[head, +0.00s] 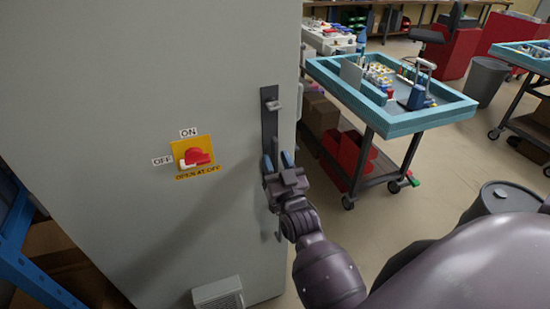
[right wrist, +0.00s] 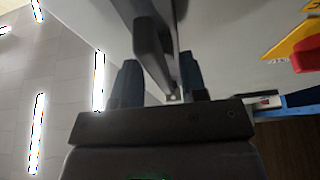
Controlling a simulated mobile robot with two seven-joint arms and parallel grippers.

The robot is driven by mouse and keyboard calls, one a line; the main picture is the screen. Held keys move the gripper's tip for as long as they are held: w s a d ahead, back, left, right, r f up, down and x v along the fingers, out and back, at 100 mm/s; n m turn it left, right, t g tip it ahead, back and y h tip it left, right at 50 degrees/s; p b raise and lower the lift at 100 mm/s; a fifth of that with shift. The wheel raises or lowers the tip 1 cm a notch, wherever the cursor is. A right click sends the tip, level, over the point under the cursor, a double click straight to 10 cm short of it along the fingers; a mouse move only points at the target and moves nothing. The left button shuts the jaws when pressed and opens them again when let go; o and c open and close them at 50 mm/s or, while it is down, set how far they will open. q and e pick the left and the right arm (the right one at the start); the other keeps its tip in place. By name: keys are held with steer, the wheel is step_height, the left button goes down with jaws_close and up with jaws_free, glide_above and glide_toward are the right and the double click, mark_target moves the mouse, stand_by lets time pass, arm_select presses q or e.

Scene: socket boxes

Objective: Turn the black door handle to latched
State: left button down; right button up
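The dark door handle's long plate (head: 269,128) runs down the right edge of a grey cabinet door (head: 110,110). A small grey knob (head: 273,105) sits near its top. My right gripper (head: 279,160) is at the middle of the plate, its two bluish fingers pointing at it and hiding part of the handle. In the right wrist view the fingers (right wrist: 158,82) stand apart, with a dark handle part (right wrist: 150,40) reaching in between them. A gap shows beside it, so the gripper looks open around it. I cannot tell whether the handle is latched. My left gripper is not in view.
A red rotary switch (head: 198,157) on a yellow plate is left of the handle. A vent box (head: 218,294) sits low on the door. A blue-rimmed cart (head: 400,125) stands to the right, with red bins below. A black drum (head: 508,195) is at right.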

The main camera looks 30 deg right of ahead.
steer(key=b+v, duration=0.1)
steer(key=v, duration=0.8)
steer(key=shift+s+b, duration=0.3)
steer(key=shift+s, duration=0.05)
steer(key=shift+a+f, duration=0.1)
steer(key=shift+f, duration=0.05)
steer(key=s+f+n+g+y, duration=0.1)
steer(key=s+f+g, duration=0.2)
steer(key=f, duration=0.3)
steer(key=s+a+f+n+g+y, duration=0.1)
steer(key=s+f+g+y, duration=0.1)
steer(key=f, duration=0.5)
steer(key=s+a+f+n+g+y, duration=0.1)
steer(key=s+f+n+g+y, duration=0.1)
steer(key=s+f+g, duration=0.3)
steer(key=shift+s+f, duration=0.3)
steer(key=shift+f, duration=0.6)
steer(key=shift+a, duration=0.15)
